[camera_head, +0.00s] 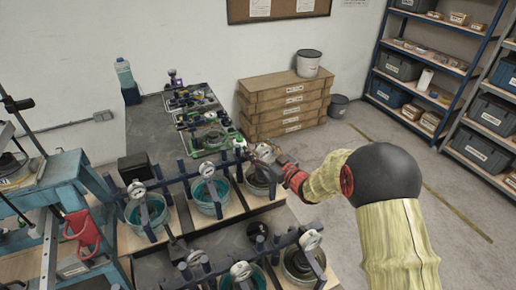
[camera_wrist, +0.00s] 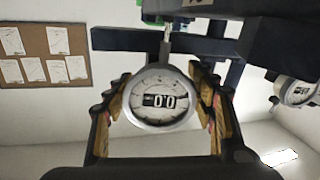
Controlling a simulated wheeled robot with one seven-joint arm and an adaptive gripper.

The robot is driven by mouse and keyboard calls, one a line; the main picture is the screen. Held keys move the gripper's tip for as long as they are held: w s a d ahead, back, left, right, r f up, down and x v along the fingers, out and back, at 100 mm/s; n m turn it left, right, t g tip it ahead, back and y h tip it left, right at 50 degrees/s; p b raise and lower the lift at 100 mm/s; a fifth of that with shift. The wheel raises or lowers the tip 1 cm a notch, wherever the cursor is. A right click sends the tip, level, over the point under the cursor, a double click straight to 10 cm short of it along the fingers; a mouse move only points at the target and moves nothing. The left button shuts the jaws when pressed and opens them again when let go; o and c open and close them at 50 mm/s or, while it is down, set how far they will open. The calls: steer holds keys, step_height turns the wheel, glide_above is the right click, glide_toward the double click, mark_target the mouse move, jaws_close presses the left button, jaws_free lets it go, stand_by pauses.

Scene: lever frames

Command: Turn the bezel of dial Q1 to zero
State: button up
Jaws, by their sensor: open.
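A round dial with a silver bezel and white face (camera_wrist: 160,84) fills the middle of the wrist view. A black-and-white window on its face seems to read "00". It hangs from a thin stem on a dark bar. My gripper (camera_wrist: 162,108) is open, with one yellow-lined finger on each side of the bezel. The fingers are close to the rim; I cannot tell whether they touch it. In the head view my gripper (camera_head: 266,154) is at the right end of the rear bar and largely covers this dial. No Q1 label is readable.
Other dials stand along the rear bar (camera_head: 205,168) and the front bar, such as one at front right (camera_head: 310,240). Blue-lined pots (camera_head: 210,198) sit below. Another dial (camera_wrist: 298,92) is at the wrist view's right edge. Open floor (camera_head: 400,165) lies to the right.

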steer(key=shift+c, duration=0.9)
steer(key=c, duration=0.8)
steer(key=shift+m, duration=0.5)
steer(key=o, duration=0.9)
steer(key=shift+o, duration=0.4)
